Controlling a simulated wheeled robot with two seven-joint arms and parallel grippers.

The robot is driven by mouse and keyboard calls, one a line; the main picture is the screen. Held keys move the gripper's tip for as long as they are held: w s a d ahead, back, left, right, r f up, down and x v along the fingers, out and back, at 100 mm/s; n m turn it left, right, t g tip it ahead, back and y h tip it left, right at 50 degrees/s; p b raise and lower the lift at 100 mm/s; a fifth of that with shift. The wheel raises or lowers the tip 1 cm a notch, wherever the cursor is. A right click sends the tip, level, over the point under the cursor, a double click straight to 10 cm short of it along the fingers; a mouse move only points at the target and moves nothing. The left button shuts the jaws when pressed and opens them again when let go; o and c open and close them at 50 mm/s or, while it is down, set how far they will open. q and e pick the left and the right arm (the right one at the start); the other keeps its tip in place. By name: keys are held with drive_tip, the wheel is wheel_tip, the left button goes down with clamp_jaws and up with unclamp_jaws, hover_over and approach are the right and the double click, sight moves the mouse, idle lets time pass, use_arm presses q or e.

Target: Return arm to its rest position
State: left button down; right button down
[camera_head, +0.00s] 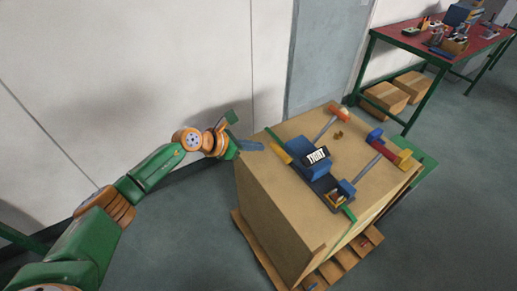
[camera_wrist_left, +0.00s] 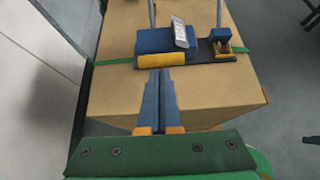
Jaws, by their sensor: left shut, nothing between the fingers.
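My left arm comes in from the left in the head view. Its gripper (camera_head: 250,145) is at the near-left upper edge of a large cardboard box (camera_head: 290,200). In the left wrist view the two blue fingers of the gripper (camera_wrist_left: 158,72) lie together, shut and empty, over the box top (camera_wrist_left: 220,100). The fingertips point toward a blue and yellow device (camera_wrist_left: 160,45) with a white label, which also shows in the head view (camera_head: 313,168). I cannot tell how far apart the fingertips and the device are. My right gripper is in neither view.
The box stands on a wooden pallet (camera_head: 354,257), with green straps across it. A blue and red tool (camera_head: 390,150) lies on the box top. A red-topped table (camera_head: 400,38) stands at the back right, with cardboard boxes (camera_head: 385,97) below. A white wall (camera_head: 150,70) is behind my arm.

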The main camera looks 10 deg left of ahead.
use_arm(q)
drive_tip(key=s+a+f+n+t+y, duration=0.15)
drive_tip(key=s+f+n, duration=0.25)
drive_tip(key=f+n, duration=0.5)
drive_tip(key=s+a+f+n+y, duration=0.2)
drive_tip(key=s+f+n, duration=0.2)
drive_tip(key=f+n, duration=0.45)
drive_tip(key=s+a+f+n+y, duration=0.2)
drive_tip(key=s+f+n, duration=0.4)
drive_tip(key=n, duration=0.5)
drive_tip(key=s+f+n+g, duration=0.2)
drive_tip(key=s+f+n, duration=0.2)
drive_tip(key=s, duration=0.6)
drive_tip(key=s+f+n+g+y, duration=0.1)
drive_tip(key=s+f+n+g, duration=0.2)
drive_tip(key=s, duration=0.7)
drive_tip(key=s+a+f+n+g+y, duration=0.1)
drive_tip(key=s+f+n+g, duration=0.2)
drive_tip(key=s+f+n, duration=0.4)
drive_tip(key=s, duration=0.3)
drive_tip(key=shift+s, duration=0.3)
drive_tip(key=shift+a+g+y, duration=0.1)
drive_tip(key=shift+g+y, duration=0.15)
